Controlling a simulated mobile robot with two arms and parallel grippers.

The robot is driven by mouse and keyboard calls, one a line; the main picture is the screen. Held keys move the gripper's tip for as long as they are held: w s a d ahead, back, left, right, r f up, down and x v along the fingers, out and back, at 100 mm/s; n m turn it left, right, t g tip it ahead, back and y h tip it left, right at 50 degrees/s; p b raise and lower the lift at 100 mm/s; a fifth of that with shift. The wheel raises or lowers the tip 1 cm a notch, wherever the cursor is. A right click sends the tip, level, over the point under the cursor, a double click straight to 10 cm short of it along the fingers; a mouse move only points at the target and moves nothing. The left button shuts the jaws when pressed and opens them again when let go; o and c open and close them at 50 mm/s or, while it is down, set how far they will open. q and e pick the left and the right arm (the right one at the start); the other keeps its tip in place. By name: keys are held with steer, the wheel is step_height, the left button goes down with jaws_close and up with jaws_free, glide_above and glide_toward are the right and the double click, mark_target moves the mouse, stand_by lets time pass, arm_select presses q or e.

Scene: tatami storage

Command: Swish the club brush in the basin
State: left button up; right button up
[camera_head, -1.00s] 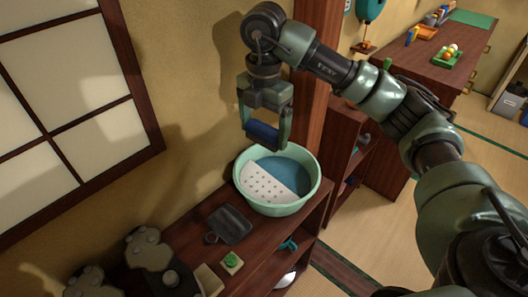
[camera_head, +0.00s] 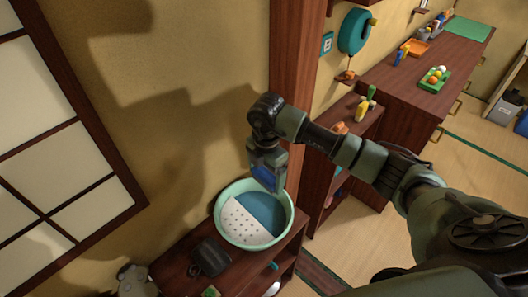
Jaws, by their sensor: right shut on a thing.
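The pale green basin (camera_head: 223,218) stands on a dark wooden shelf. It has a white perforated plate (camera_head: 240,224) across its left and front part, with blue water or a blue bottom (camera_head: 268,213) beside it. My right gripper (camera_head: 267,180) is over the basin's back part, shut on a blue piece (camera_head: 266,178) that I take to be the club brush. Its lower part is hidden or hard to make out, and I cannot tell whether it touches the water. My left gripper is not in view.
A wooden post (camera_head: 296,80) and the wall stand close behind. Floor is free at right.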

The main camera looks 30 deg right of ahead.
steer(key=shift+s+d+f, duration=0.1)
steer(key=shift+f, duration=0.2)
steer(key=shift+f+b, duration=0.25)
steer(key=shift+b, duration=0.05)
steer(key=shift+f+b, duration=0.45)
steer(key=shift+f, duration=0.05)
step_height(320, 180, down, 14)
steer(key=b, duration=0.9)
steer(key=shift+r+b, duration=0.25)
steer(key=shift+b, duration=0.1)
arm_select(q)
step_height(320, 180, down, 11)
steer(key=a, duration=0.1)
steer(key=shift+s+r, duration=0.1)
